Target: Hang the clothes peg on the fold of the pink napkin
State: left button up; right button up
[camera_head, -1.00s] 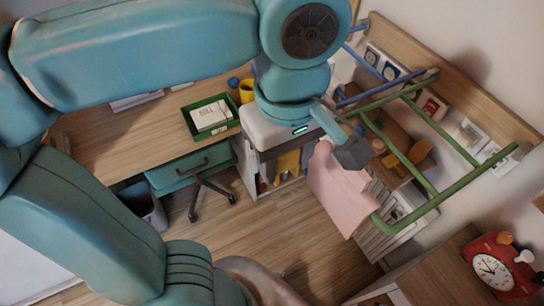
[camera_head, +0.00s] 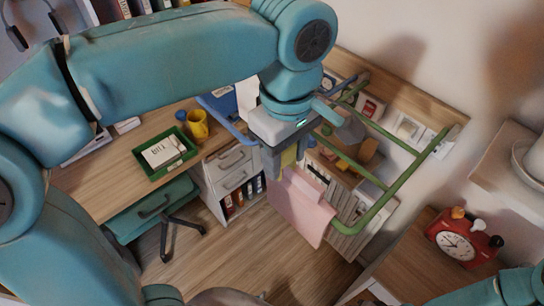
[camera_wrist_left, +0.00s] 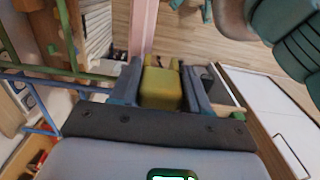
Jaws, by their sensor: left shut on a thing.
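The pink napkin (camera_head: 301,207) hangs from the green and blue rack, right of centre in the head view. In the left wrist view it is a narrow pink strip (camera_wrist_left: 142,28) beyond the fingers. My left gripper (camera_head: 284,160) is above the napkin's top edge in the head view, pointing down. It is shut on a yellow block-like thing, apparently the clothes peg (camera_wrist_left: 160,88), which sits between the dark fingers in the left wrist view. I cannot tell whether the peg touches the napkin. My right gripper is not in view.
The rack's green rail (camera_head: 405,187) runs right of the napkin. A desk with a green tray (camera_head: 165,154) and a yellow mug (camera_head: 197,125) stands at the left. A red clock (camera_head: 462,240) is at the lower right. The wooden floor below the napkin is clear.

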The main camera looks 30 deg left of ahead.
aim_at(297, 169)
pick_arm(q)
jog(key=w, duration=0.1)
jog(key=w+d+p, duration=0.1)
jog(key=w, duration=0.1)
jog(key=shift+d+r, duration=0.1)
jog(key=shift+f+b, duration=1.7)
jog(key=shift+f, duration=0.6)
jog(key=shift+w, duration=0.1)
jog(key=o, duration=1.1)
notch_tip(297, 169, up, 16)
jog(key=p, duration=0.3)
jog(key=shift+r, duration=0.15)
